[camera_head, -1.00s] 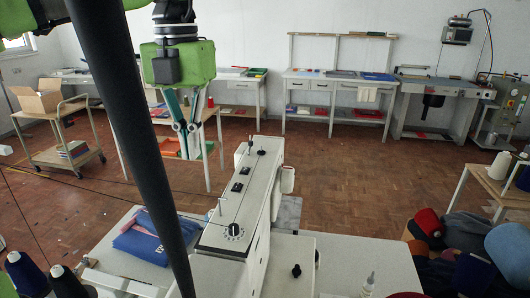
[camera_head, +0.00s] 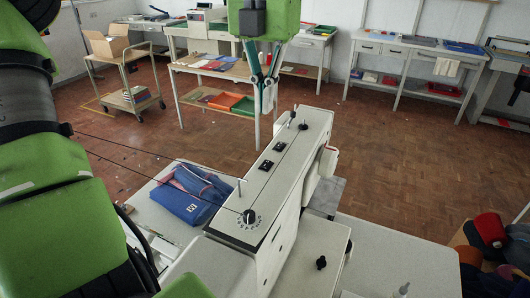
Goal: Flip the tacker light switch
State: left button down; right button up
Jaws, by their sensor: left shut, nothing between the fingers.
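The tacker (camera_head: 294,184) is the long pale sewing machine in the middle of the head view. Its top carries two small black switches, one farther back (camera_head: 280,146) and one nearer (camera_head: 265,165). Which one is the light switch cannot be told. A black dial (camera_head: 250,216) sits at the near end of the top. My left gripper (camera_head: 265,108) points down, shut and empty, its tips appearing just left of the tacker's far end. They look apart from the switches. My right gripper is out of view.
Folded blue cloth (camera_head: 193,194) lies on the tacker's white table (camera_head: 390,243), left of the machine. Thread lines cross from the left to the tacker. A thin pin and a black knob (camera_head: 321,263) stand up from it. Dark coloured spools or hats are at lower right.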

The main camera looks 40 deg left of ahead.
pick_arm(q)
jog(key=p, duration=0.3)
send_near(264, 166)
notch_tip(264, 166, down, 6)
jog(key=shift+r, duration=0.25)
jog(key=shift+w+f, duration=0.1)
jog(key=shift+f, duration=0.65)
